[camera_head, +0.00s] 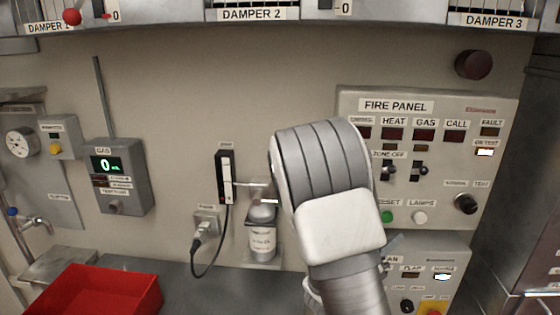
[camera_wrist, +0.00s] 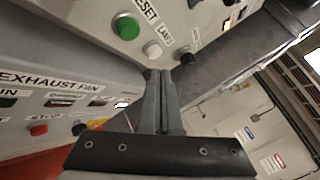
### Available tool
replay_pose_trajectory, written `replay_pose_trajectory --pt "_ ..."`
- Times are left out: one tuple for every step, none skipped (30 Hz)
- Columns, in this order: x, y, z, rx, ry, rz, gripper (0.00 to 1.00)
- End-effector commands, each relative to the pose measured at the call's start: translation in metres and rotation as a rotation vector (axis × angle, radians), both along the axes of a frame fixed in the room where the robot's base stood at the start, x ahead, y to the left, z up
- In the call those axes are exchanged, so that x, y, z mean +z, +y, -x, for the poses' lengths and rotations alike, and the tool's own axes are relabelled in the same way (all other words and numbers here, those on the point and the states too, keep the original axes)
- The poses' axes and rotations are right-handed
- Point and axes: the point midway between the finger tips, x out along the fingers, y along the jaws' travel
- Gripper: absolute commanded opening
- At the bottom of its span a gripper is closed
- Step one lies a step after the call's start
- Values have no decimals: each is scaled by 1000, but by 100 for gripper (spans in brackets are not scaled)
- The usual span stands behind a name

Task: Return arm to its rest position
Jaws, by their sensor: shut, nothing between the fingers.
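My arm rises in front of the fire panel (camera_head: 435,96) in the head view and covers its left edge. My gripper (camera_wrist: 160,76) shows in the wrist view, its two fingers together with nothing between them. Its fingertips appear close below the white lamps button (camera_wrist: 152,49) and the green reset button (camera_wrist: 127,27); I cannot tell whether they touch anything. In the head view the green button (camera_head: 387,216) and the white button (camera_head: 420,217) show right of my arm.
An exhaust fan panel (camera_wrist: 60,80) sits at the left in the wrist view. A metal cabinet (camera_head: 515,190) stands right.

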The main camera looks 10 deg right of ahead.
Motion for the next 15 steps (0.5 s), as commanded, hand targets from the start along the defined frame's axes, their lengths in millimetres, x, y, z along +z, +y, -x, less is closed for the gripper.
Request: replay_pose_trajectory --pt "4 -3 5 -21 -26 -20 0" --pt "7 -4 8 -40 -48 -39 0" --pt "11 -8 16 -74 -87 -70 0" --pt "15 -10 22 -104 -123 -100 0" --pt "19 -13 30 -140 -164 -135 0" --pt "24 -17 42 -192 -226 -187 0" --pt "27 -19 52 -234 -278 -229 0" --pt "29 -20 62 -277 -330 -274 0" --pt "32 -22 75 -335 -401 -332 0" --pt "33 -22 85 -377 -454 -377 0" --pt "34 -21 94 -418 -508 -421 0" --pt "35 -19 106 -472 -580 -480 0" --pt "35 -18 115 -513 -633 -525 0" --pt "34 -15 124 -556 -687 -569 0" --pt "34 -11 134 -609 -757 -629 0"
